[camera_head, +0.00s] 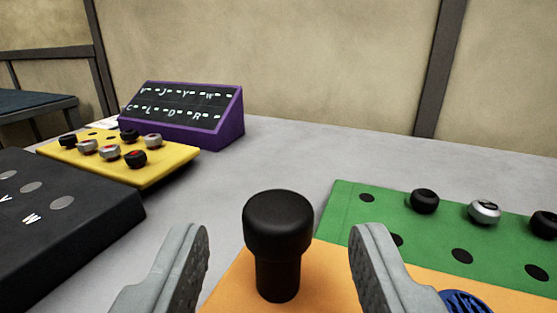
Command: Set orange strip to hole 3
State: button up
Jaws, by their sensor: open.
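The orange strip (230,290) lies at the bottom of the view, with its near part cut off by the frame. A black knob (278,228) with a thick round head and a narrower stem stands upright on it. My gripper (280,245) is open, with one grey finger on each side of the knob. Gaps show between the knob and both fingers. A green plate (345,215) lies beyond and to the right of the strip. It has several dark holes, and black and silver knobs along its far row. No hole numbers can be read.
A blue disc (465,302) sits at the lower right by the right finger. At left are a dark lettered block (90,210) and a yellow plate (165,172) with several knobs. A purple lettered console (230,125) stands behind. Grey table (280,160) is clear in the middle.

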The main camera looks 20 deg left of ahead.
aim_at(279, 241)
jog(key=shift+x, duration=2.15)
grip_shut()
